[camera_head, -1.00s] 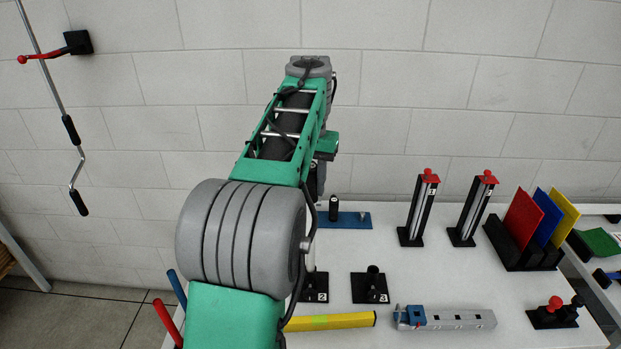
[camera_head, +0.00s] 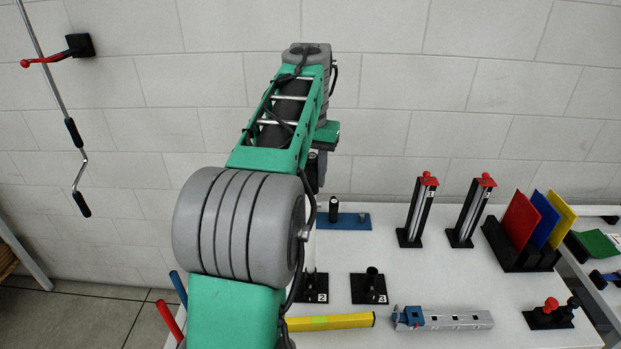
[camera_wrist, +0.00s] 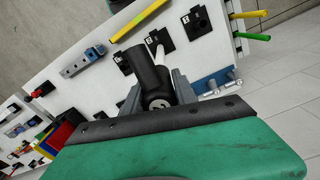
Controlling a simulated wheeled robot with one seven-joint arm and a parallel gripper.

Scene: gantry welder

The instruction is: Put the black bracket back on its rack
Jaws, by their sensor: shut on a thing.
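In the wrist view my gripper (camera_wrist: 158,97) is shut on a dark cylindrical piece (camera_wrist: 148,68), which looks like the black bracket. The piece sticks out beyond the fingers, over the white table. Black numbered stands are on the table: stand 2 (camera_head: 313,295) is partly behind my arm, and stand 3 (camera_head: 370,290) is clear. In the wrist view a third such stand (camera_wrist: 197,22) also shows. I cannot tell which holder is the bracket's rack.
A blue plate (camera_head: 350,221) with a black cylinder lies behind the stands. A yellow bar (camera_head: 330,321) and a grey rail (camera_head: 460,320) lie in front. Two red-topped posts and a rack of coloured plates (camera_head: 515,262) stand at right. A crank hangs on the wall at left.

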